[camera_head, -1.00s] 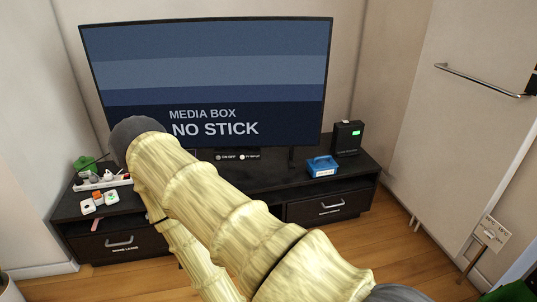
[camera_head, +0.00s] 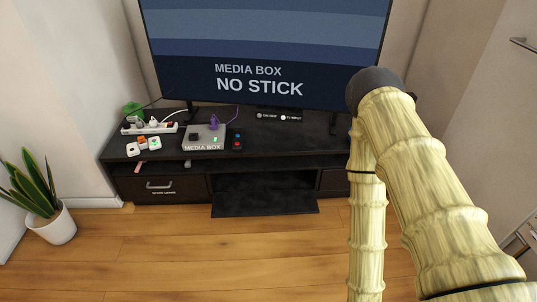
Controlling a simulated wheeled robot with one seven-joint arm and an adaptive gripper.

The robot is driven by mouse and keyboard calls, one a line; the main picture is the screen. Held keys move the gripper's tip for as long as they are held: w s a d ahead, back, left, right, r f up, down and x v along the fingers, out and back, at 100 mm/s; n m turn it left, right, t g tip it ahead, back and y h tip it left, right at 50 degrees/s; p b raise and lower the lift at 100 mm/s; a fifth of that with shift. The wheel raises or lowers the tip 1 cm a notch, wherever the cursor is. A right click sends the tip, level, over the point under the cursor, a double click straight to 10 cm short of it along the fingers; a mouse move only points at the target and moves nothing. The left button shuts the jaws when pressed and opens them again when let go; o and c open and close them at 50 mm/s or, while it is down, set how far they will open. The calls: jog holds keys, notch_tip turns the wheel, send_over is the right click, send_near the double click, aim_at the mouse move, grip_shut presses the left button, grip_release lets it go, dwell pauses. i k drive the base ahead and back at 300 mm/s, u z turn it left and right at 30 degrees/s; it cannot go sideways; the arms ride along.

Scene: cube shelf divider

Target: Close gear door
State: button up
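A dark flap door (camera_head: 265,202) hangs folded down and outward at the middle of the low black media cabinet (camera_head: 300,143). The compartment (camera_head: 265,182) above it is open and dark inside; I cannot make out its contents. I cannot read a label on the flap. My bamboo-like arm (camera_head: 430,190) fills the right side and hides the cabinet's right part. Its dark elbow (camera_head: 380,86) is at the top and a thinner link goes down from it. My gripper is out of the picture, so its distance from the flap does not show.
A grey media box (camera_head: 204,138) and white power strip (camera_head: 150,128) stand on the cabinet. A closed drawer (camera_head: 160,190) is left of the flap. A large TV (camera_head: 265,50) stands behind. A potted plant (camera_head: 55,228) is at left. Wooden floor (camera_head: 220,255) before the flap is clear.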

aim_at(229, 205)
jog(key=k, duration=1.25)
jog(key=u, duration=0.5)
jog(key=i, duration=0.5)
jog(key=u, duration=0.55)
jog(key=i, duration=0.75)
jog(key=z, duration=0.5)
jog(key=i, duration=0.75)
jog(key=z, duration=0.6)
